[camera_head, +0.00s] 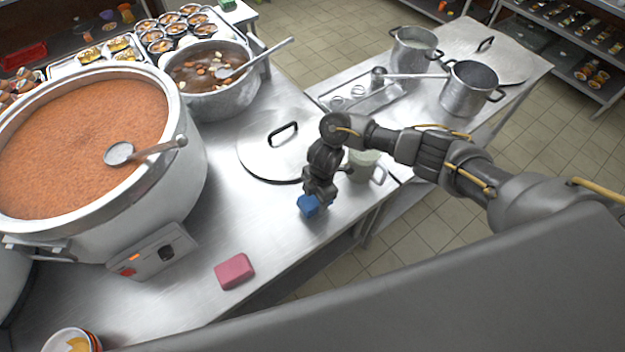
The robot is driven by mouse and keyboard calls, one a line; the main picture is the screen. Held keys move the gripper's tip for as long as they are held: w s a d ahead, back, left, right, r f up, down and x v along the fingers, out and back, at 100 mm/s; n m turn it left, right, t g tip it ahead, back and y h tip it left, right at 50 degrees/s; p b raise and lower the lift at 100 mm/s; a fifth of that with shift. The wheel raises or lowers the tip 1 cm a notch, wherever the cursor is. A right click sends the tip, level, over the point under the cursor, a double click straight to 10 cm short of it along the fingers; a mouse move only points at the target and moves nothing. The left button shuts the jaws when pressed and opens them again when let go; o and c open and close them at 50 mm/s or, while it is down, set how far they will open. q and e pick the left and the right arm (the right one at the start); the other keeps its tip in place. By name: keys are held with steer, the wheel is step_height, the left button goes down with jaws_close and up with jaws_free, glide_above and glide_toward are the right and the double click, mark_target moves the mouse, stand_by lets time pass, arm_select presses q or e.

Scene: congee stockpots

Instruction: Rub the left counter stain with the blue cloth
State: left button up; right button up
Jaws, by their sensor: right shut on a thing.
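My right gripper (313,200) is pointed down over the front part of the steel counter (185,290), shut on a blue cloth (307,207). The cloth is a small bunched piece below the fingers, near the counter's right edge. I cannot tell whether it touches the counter. I cannot make out a stain on the counter. My left gripper is not in view.
A pink sponge (234,271) lies in front of the large congee pot (165,205). A round lid (265,160) lies behind the gripper, and a pale mug (364,165) stands right of it. Stacked bowls (72,342) are at front left. Counter between sponge and cloth is clear.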

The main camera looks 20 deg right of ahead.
step_height(320, 180, up, 3)
steer(key=shift+w+f+p, duration=0.1)
steer(key=shift+f+p, duration=0.1)
steer(key=shift+p, duration=0.7)
steer(key=shift+r, duration=0.95)
